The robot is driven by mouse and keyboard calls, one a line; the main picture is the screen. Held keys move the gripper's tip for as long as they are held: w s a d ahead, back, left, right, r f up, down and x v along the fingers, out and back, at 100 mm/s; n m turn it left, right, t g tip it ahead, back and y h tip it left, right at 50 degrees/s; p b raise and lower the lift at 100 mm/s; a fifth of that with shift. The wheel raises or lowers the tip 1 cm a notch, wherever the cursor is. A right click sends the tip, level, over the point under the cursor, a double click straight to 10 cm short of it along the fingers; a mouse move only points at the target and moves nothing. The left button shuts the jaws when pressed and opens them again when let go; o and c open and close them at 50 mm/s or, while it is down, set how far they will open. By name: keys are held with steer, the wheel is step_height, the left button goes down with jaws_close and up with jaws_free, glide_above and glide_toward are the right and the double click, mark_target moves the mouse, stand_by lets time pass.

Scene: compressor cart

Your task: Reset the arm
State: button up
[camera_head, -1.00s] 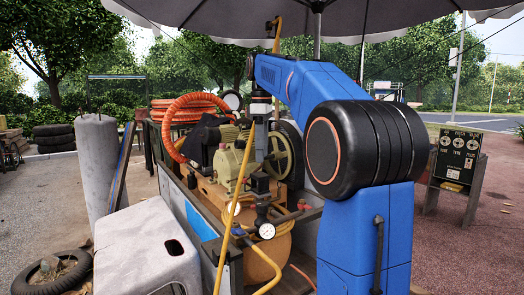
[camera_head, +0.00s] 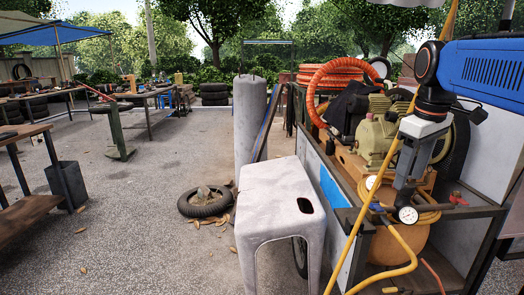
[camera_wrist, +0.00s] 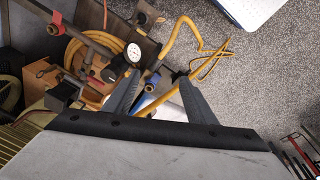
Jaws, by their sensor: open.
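My gripper (camera_head: 401,202) hangs pointing down in front of the compressor (camera_head: 378,138) on its cart (camera_head: 340,190). In the wrist view my gripper (camera_wrist: 158,78) has its two fingers apart, with no object held between them. A white-faced gauge (camera_head: 408,215) appears close to the fingertips in the head view. In the wrist view the gauge (camera_wrist: 132,50) lies just left of and beyond the fingers. My blue arm (camera_head: 490,72) comes in from the right.
A yellow hose (camera_head: 358,225) runs beside my gripper. An orange coiled hose (camera_head: 325,85) arches over the cart's left. A white stool (camera_head: 275,205) stands close left of the cart, with a tyre (camera_head: 205,205) and grey cylinder (camera_head: 249,120) beyond. Open ground lies further left.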

steer(key=s+a+f+m+t, duration=0.1)
steer(key=s+a+f+m, duration=0.1)
steer(key=s+f, duration=0.7)
steer(key=s+a+f+m+t, duration=0.1)
steer(key=s+a+f+m, duration=0.2)
steer(key=s+f, duration=0.6)
step_height(320, 180, down, 4)
steer(key=shift+a+r+m+t, duration=0.1)
steer(key=shift+a+m+t, duration=0.25)
steer(key=shift+a, duration=0.55)
